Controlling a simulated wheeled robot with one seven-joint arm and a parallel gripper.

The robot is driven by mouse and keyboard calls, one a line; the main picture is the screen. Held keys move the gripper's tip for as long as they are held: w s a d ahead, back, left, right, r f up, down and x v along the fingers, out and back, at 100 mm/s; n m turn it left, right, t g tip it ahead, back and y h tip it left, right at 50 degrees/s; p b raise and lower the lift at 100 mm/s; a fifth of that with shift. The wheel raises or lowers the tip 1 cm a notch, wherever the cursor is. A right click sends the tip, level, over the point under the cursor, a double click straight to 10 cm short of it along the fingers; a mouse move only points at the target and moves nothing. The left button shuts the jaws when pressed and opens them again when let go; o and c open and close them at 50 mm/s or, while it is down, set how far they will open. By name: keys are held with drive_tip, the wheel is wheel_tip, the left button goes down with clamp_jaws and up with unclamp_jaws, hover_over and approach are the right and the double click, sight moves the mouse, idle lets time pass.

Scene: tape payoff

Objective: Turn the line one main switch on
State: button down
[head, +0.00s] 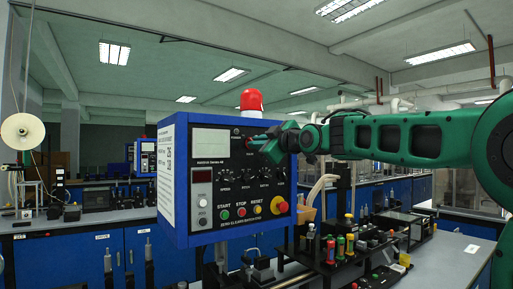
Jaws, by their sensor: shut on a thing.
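The panel holds a pale display (211,142), a row of black knobs, green, red and yellow buttons (240,211), and a red-and-yellow emergency stop (279,205). My green arm reaches in from the right. My gripper (256,145) is at the panel's upper right, shut on a small knob there, which looks to be the main switch (249,144). The gripper hides most of this knob, so its turned position cannot be told.
A red beacon (251,100) stands on top of the box. Below right, a black rack (330,262) holds several coloured-handled tools on a grey bench. A white reel (22,131) stands at the left over blue cabinets. The space in front of the panel's left half is clear.

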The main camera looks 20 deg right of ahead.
drive_tip(key=shift+d+m, duration=0.1)
drive_tip(key=shift+m, duration=0.3)
drive_tip(key=m, duration=1.1)
drive_tip(key=d+m, duration=0.1)
drive_tip(key=m, duration=0.5)
drive_tip(key=shift+w+r, duration=0.1)
drive_tip(key=shift+r, duration=0.1)
drive_tip(key=shift+m, duration=0.3)
drive_tip(key=c, duration=1.8)
unclamp_jaws()
drive_tip(key=shift+f, duration=0.1)
drive_tip(key=shift+c, duration=0.2)
drive_tip(key=v, duration=1)
drive_tip(key=shift+s, duration=0.3)
